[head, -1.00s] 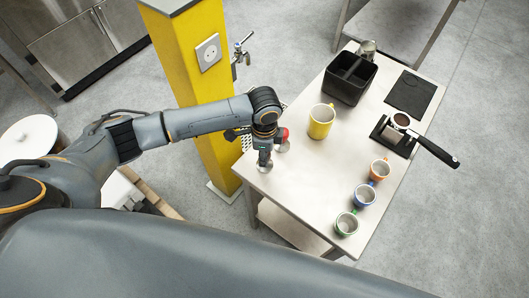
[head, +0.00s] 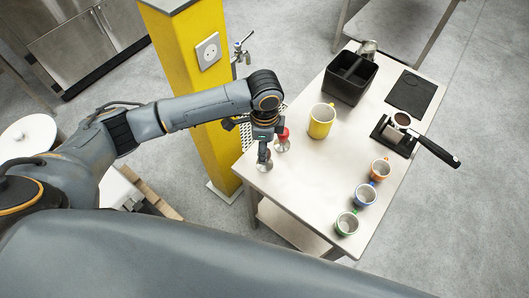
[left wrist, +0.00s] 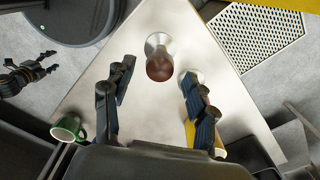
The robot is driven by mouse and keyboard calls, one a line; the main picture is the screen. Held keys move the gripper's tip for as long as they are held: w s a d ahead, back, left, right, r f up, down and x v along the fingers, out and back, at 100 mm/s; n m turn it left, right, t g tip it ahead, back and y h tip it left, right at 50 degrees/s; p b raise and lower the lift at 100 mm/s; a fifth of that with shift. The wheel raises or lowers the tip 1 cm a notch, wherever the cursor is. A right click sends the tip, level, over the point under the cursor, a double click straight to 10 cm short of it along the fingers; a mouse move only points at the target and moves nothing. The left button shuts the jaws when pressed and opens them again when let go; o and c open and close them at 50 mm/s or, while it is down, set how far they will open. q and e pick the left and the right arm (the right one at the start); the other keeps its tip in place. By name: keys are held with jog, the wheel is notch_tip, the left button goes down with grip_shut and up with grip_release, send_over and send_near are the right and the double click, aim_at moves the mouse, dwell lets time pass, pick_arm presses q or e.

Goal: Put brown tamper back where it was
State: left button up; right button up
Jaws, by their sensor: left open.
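The brown tamper (left wrist: 159,66), with a brown knob and a round steel base, stands upright on the steel table (head: 300,178) near its left corner. In the head view its base (head: 265,167) shows below my left gripper (head: 264,156), which hides the knob. In the left wrist view my left gripper (left wrist: 155,95) is open, its fingers apart and clear of the tamper. A red-handled tamper (head: 283,138) stands close beside it; in the left wrist view a finger covers most of it. My right gripper (left wrist: 48,62) shows small at the left of the wrist view.
Green (head: 346,224), blue (head: 364,195) and orange (head: 380,169) cups line the front right edge. A black bin (head: 333,87) and a portafilter (head: 434,149) are further back. A yellow pillar (head: 185,60) stands behind the left edge.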

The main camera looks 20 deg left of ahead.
pick_arm(q)
notch_tip(320, 180, up, 8)
jog(key=shift+f, duration=0.15)
dwell(0.5)
